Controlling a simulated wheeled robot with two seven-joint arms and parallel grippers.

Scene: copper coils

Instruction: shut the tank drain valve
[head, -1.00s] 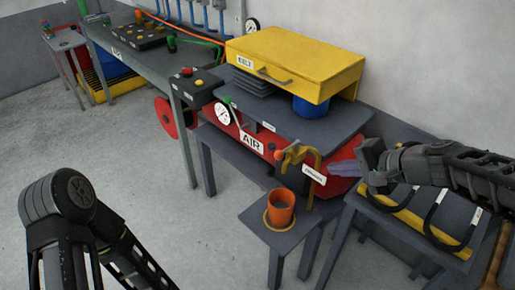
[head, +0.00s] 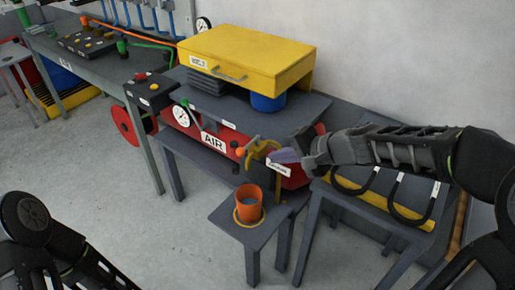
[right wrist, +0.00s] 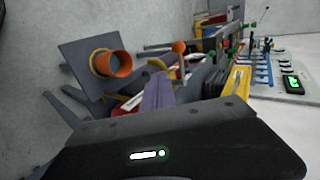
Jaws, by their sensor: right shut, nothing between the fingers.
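The red air tank (head: 297,172) lies under a grey bench, with a white AIR label at its front. A brass drain pipe (head: 262,147) bends down at its right end. A lever with an orange ball knob (head: 240,152) stands just left of the pipe; the knob also shows in the right wrist view (right wrist: 180,47), standing up past the fingers. My right gripper (head: 283,156) is shut and empty, its purple fingers pointing left at the pipe and partly covering the tank end. Whether the fingers touch anything cannot be told. My left gripper is out of view.
An orange cup (head: 249,205) stands on a small grey stool (head: 224,217) below the pipe. A yellow drawer box (head: 245,55) sits on the bench above. A right-hand table (head: 345,215) holds black hoops and a yellow bar. Floor at the left is clear.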

